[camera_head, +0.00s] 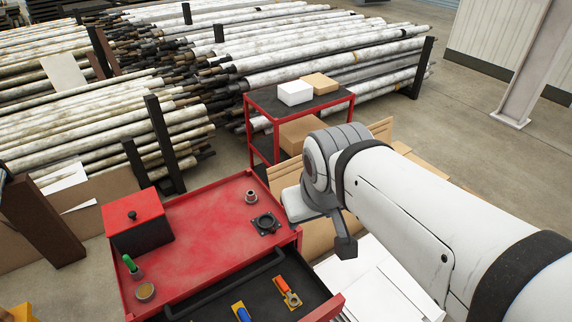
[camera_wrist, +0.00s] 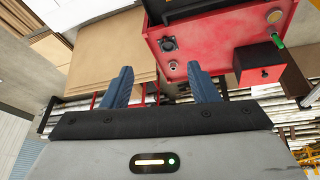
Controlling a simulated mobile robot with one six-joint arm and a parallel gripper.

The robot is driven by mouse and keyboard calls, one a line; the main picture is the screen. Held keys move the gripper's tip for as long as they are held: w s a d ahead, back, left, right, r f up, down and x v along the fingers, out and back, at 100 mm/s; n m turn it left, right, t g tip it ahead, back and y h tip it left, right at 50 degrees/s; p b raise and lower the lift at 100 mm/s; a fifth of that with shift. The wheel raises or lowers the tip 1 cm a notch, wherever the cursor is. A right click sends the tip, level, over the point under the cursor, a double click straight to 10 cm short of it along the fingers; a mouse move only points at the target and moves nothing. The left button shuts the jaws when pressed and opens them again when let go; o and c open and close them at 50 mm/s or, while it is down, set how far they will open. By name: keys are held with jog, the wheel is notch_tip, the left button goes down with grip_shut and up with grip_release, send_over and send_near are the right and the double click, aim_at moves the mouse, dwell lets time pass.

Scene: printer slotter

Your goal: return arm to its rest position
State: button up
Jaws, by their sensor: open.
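My arm (camera_head: 395,195) reaches in from the right in the head view, and its grey wrist end hangs beside the right edge of the red cart top (camera_head: 195,225). My gripper (camera_wrist: 160,88) shows in the wrist view with its two blue fingers spread apart and nothing between them. Its fingertips appear apart from the cart, which shows upside down there (camera_wrist: 215,60). The fingers cannot be made out clearly in the head view.
The cart bears a red box (camera_head: 137,220), a black flanged part (camera_head: 265,223), a small metal cylinder (camera_head: 251,196) and a round tin (camera_head: 145,292). Its open drawer (camera_head: 265,300) holds orange and blue items. A second cart (camera_head: 300,111) and pipe stacks (camera_head: 330,50) stand behind.

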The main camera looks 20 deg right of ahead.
jog(key=shift+s+r+m, duration=0.2)
jog(key=shift+s+m, duration=0.2)
jog(key=shift+s, duration=0.1)
